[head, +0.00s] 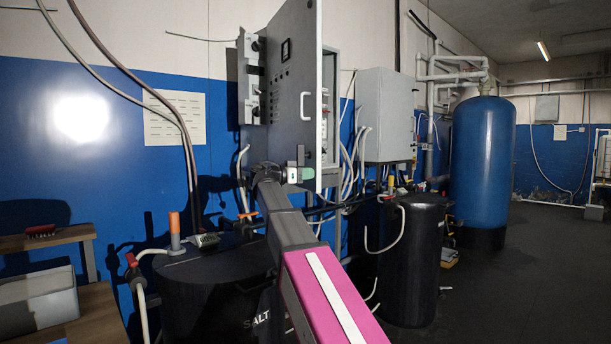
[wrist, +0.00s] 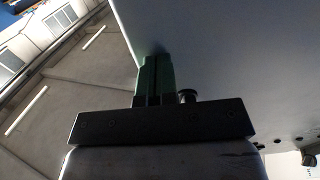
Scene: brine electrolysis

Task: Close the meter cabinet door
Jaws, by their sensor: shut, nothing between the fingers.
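The meter cabinet door (head: 283,95) is a grey panel standing open in the head view, with a small meter, several buttons and a pale handle (head: 305,105). Part of the open cabinet (head: 329,95) shows behind its right edge, with fittings inside. My gripper (head: 307,174) is at the door's lower part, below the handle. In the wrist view its dark green fingers (wrist: 155,68) are shut with nothing between them. Their tips overlap a smooth grey panel (wrist: 225,60), apparently the door. I cannot tell whether they touch it.
A black salt tank (head: 200,290) stands below the cabinet, with hoses and a small device (head: 205,240) on top. A grey wall box (head: 384,120), a black cylinder (head: 410,260) and a blue tank (head: 483,160) stand to the right. Clear floor (head: 530,270) lies at the far right.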

